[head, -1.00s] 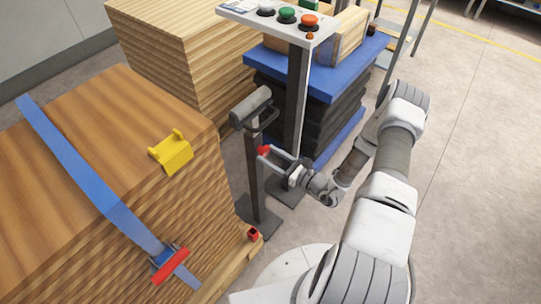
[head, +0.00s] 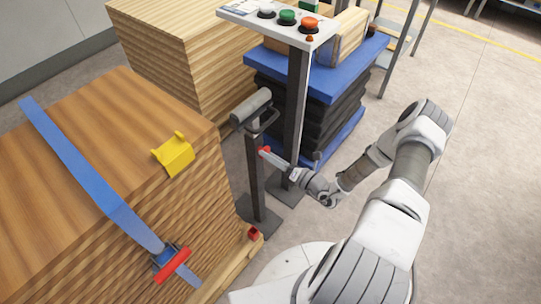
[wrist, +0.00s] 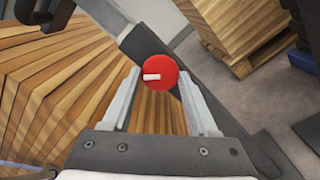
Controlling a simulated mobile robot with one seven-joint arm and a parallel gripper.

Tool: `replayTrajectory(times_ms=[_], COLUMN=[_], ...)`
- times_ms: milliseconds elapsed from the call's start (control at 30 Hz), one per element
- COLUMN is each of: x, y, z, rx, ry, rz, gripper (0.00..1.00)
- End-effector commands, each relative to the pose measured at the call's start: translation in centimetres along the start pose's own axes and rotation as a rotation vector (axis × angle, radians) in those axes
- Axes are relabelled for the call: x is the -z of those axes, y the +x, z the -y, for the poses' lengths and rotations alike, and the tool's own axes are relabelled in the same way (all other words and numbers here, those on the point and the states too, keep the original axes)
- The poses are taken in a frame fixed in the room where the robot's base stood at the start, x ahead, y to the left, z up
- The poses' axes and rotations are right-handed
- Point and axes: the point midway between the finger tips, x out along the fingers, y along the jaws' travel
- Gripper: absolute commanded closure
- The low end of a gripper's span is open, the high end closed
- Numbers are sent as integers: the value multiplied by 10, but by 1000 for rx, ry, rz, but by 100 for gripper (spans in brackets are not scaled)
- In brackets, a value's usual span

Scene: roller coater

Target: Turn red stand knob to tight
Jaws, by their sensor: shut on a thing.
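The red stand knob (head: 264,150) sits on the upright post of the roller stand (head: 255,180). In the wrist view the knob (wrist: 160,73) is a round red disc with a short white mark pointing left. My gripper (head: 269,153) reaches it from the right. In the wrist view the fingertips of my gripper (wrist: 160,80) lie on both sides of the knob, shut on it. The stand carries a grey roller (head: 250,108) at its top. I cannot read any tight or loose marking.
A wood stack (head: 60,200) with a blue strap (head: 75,160) and a yellow corner piece (head: 174,155) stands at the left. A control post (head: 297,100) with buttons and a blue lift table (head: 335,82) stand just behind the stand. Open floor (head: 480,150) lies at the right.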

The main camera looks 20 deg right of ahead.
Motion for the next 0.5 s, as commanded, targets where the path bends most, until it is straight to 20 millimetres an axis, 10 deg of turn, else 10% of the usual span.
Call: replayTrajectory(times_ms=[500], x=[1], y=[-1], z=[-1], rx=[2], ry=[487], rz=[-2], gripper=[96])
